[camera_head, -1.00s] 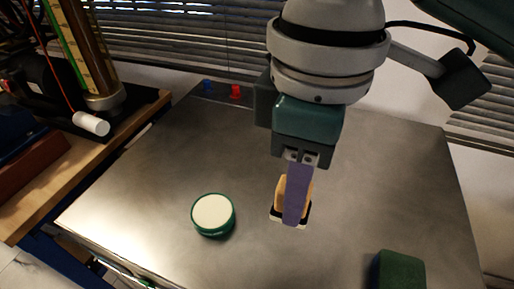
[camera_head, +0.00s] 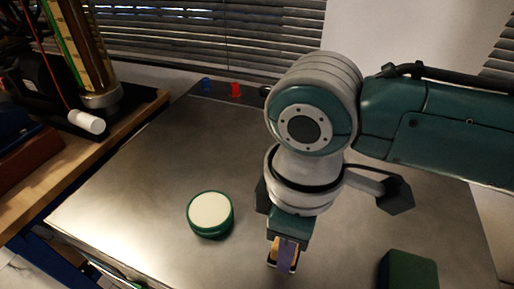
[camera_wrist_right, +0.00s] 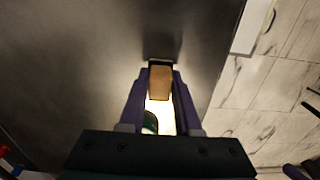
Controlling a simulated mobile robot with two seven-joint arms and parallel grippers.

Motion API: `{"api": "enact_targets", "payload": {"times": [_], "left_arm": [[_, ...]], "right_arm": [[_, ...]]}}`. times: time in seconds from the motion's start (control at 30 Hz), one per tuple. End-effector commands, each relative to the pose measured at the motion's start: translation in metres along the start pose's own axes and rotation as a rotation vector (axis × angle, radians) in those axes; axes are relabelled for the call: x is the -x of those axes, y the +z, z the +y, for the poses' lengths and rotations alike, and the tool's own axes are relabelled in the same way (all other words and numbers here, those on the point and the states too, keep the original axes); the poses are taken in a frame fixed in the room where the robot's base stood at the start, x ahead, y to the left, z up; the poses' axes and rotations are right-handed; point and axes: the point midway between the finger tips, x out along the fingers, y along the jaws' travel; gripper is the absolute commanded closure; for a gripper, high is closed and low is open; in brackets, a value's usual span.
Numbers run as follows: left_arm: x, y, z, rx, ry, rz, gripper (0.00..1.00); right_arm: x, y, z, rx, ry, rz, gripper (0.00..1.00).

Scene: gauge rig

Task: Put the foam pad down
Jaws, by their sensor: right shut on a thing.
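The foam pad appears as a small tan block (camera_head: 283,265) with a dark and pale rim at its lower end. My right gripper (camera_head: 286,245) is shut on it, with purple fingers on either side. In the right wrist view the pad (camera_wrist_right: 160,82) sits between the two fingertips (camera_wrist_right: 160,88). The pad is over the metal table top (camera_head: 150,200), low and toward its near side; I cannot tell whether it touches the surface. The fingers partly cover it in the head view. My left gripper is not in view.
A green round container with a cream top (camera_head: 210,210) stands left of my right gripper. A dark green block (camera_head: 408,270) lies to the right. Red (camera_head: 235,90) and blue (camera_head: 206,84) small pieces are at the back. The table between the container and left edge is clear.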

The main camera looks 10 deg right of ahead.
Motion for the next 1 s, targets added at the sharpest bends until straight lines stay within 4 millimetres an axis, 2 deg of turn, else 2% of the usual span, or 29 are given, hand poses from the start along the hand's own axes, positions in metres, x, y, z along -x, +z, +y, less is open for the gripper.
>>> {"api": "enact_targets", "payload": {"times": [0.13, 0.17, 0.4, 0.63, 0.77, 0.87, 1.0], "left_arm": [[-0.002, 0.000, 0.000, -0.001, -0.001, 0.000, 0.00], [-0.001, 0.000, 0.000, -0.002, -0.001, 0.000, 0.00], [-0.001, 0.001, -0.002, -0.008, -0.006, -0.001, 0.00], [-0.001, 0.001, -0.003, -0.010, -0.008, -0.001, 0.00], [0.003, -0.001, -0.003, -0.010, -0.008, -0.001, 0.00], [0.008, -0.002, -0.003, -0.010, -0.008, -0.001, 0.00], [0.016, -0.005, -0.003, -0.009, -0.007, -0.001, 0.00]], "right_arm": [[-0.004, 0.000, 0.000, -0.001, 0.000, -0.001, 1.00], [-0.003, 0.000, 0.000, -0.001, 0.000, -0.001, 0.66], [-0.003, 0.000, 0.000, -0.001, 0.000, -0.001, 0.39], [-0.003, 0.000, 0.000, -0.001, 0.000, -0.001, 0.38], [0.006, 0.000, 0.001, -0.001, 0.000, 0.001, 0.38], [0.024, 0.000, 0.001, -0.002, 0.001, 0.002, 0.38], [0.057, -0.001, 0.001, 0.000, 0.001, 0.004, 0.38]]}}
